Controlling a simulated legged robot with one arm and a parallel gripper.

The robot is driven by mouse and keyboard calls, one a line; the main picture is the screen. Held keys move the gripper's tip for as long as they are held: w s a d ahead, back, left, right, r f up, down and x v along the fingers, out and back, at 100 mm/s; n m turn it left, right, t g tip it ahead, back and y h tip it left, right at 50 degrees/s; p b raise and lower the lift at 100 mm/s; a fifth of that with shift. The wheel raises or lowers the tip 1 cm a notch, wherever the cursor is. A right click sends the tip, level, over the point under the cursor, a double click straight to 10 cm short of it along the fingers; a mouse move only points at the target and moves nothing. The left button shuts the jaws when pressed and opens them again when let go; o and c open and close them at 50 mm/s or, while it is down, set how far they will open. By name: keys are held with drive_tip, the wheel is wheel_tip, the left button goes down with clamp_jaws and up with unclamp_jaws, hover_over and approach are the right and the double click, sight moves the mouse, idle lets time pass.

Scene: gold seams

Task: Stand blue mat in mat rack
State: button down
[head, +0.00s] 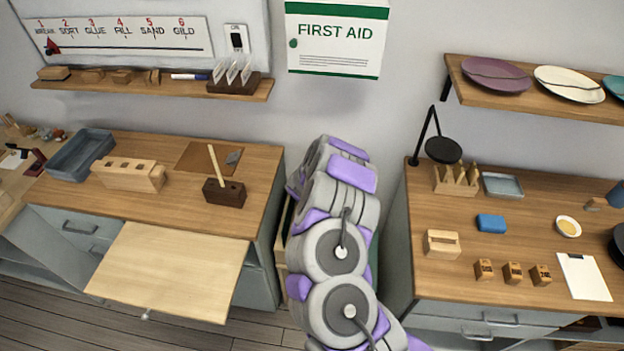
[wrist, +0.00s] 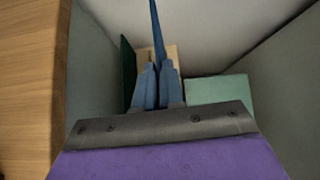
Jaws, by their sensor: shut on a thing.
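My gripper (wrist: 157,70) is shut on the blue mat (wrist: 156,25), which shows edge-on as a thin upright blue strip running up from the fingertips in the wrist view. Below and beyond the fingers, in the gap between the cabinets, are a pale wooden part (wrist: 173,55), probably of the mat rack, a dark green upright panel (wrist: 128,70) at left and a light green panel (wrist: 218,90) at right. In the head view my arm hides the gripper and the blue mat. A wooden edge (head: 282,250) shows low beside the arm. Whether the mat touches the rack cannot be told.
The left bench (head: 150,210) with a pulled-out board (head: 170,270) and the right bench (head: 460,260) flank the narrow gap. The left bench holds a wooden block (head: 128,174) and a dark holder (head: 224,193). A bench edge (wrist: 58,80) runs close at left in the wrist view.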

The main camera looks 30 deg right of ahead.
drive_tip(key=shift+d+f+b, duration=0.3)
drive_tip(key=shift+d+f, duration=0.05)
drive_tip(key=shift+d, duration=0.05)
drive_tip(key=shift+a+f+b, duration=0.2)
drive_tip(key=shift+f+b, duration=0.1)
drive_tip(key=shift+b, duration=0.2)
drive_tip(key=shift+r, duration=0.1)
drive_tip(key=shift+r+p, duration=0.35)
drive_tip(key=shift+r, duration=0.6)
